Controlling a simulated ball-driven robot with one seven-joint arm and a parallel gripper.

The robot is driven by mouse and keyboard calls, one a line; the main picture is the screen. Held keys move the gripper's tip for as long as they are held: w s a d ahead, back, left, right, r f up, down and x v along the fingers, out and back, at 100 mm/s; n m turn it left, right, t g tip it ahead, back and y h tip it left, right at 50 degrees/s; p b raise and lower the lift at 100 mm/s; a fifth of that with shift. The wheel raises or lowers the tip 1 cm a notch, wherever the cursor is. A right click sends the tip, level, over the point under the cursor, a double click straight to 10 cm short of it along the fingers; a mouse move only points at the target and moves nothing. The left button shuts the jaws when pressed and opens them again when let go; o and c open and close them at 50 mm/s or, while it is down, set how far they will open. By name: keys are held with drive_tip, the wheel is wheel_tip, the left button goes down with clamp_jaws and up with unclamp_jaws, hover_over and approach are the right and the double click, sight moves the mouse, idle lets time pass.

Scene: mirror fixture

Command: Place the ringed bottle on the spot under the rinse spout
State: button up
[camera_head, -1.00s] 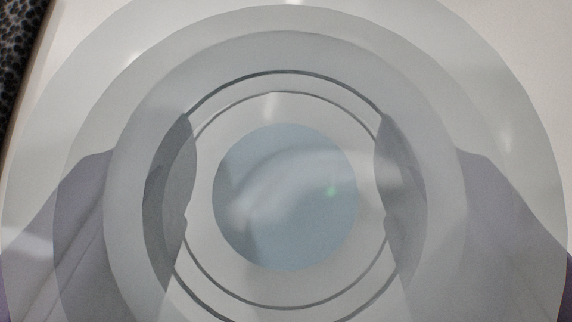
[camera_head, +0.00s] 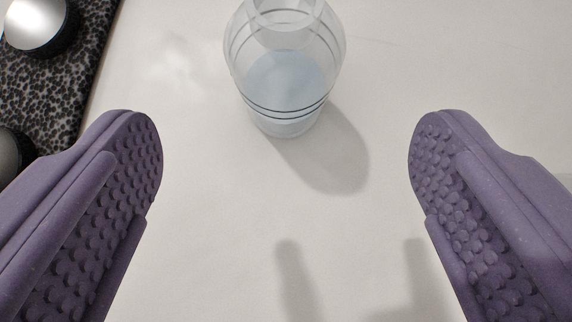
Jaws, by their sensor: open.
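The ringed bottle (camera_head: 286,88) is clear, with dark rings around it and bluish liquid inside. It stands upright on a white surface at the top middle, its top cut off by the picture's edge. My gripper (camera_head: 286,160) is open, with one purple, studded finger on each side. The bottle is beyond the fingertips, apart from them, and nothing is between the fingers. The rinse spout and the spot under it are not in view.
A black speckled slab (camera_head: 50,95) lies at the upper left, with a shiny silver round piece (camera_head: 36,22) and part of another on it. The white surface (camera_head: 210,215) is clear around the bottle. Shadows of the bottle and the fingers fall on it.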

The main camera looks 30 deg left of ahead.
drive_tip(key=w+d+r+m+t+h, duration=0.1)
drive_tip(key=w+d+r, duration=0.2)
drive_tip(key=r, duration=0.7)
drive_tip(key=w+d+r+m+t+h, duration=0.15)
drive_tip(key=w+r, duration=0.25)
drive_tip(key=r, duration=0.5)
drive_tip(key=w+d+r+t+h, duration=0.1)
drive_tip(key=w+d+r+t, duration=0.15)
drive_tip(key=r, duration=0.75)
drive_tip(key=s+d+r+m, duration=0.1)
drive_tip(key=s+r, duration=0.1)
drive_tip(key=r, duration=0.6)
drive_tip(key=s+d+r+m+t, duration=0.1)
drive_tip(key=d+r, duration=0.1)
drive_tip(key=r, duration=0.7)
drive_tip(key=shift+s+h+p, duration=0.35)
drive_tip(key=shift+m+t, duration=0.45)
drive_tip(key=shift+t, duration=0.25)
drive_tip(key=s+r, duration=0.2)
drive_tip(key=r, duration=0.1)
drive_tip(key=s+d+r, duration=0.1)
drive_tip(key=s+r, duration=0.1)
drive_tip(key=r, duration=0.2)
drive_tip(key=s+r, duration=0.3)
drive_tip(key=r, duration=0.1)
drive_tip(key=shift+d+r, duration=0.2)
drive_tip(key=shift+d, duration=0.1)
drive_tip(key=shift+c, duration=1.1)
drive_tip(key=shift+w, duration=0.1)
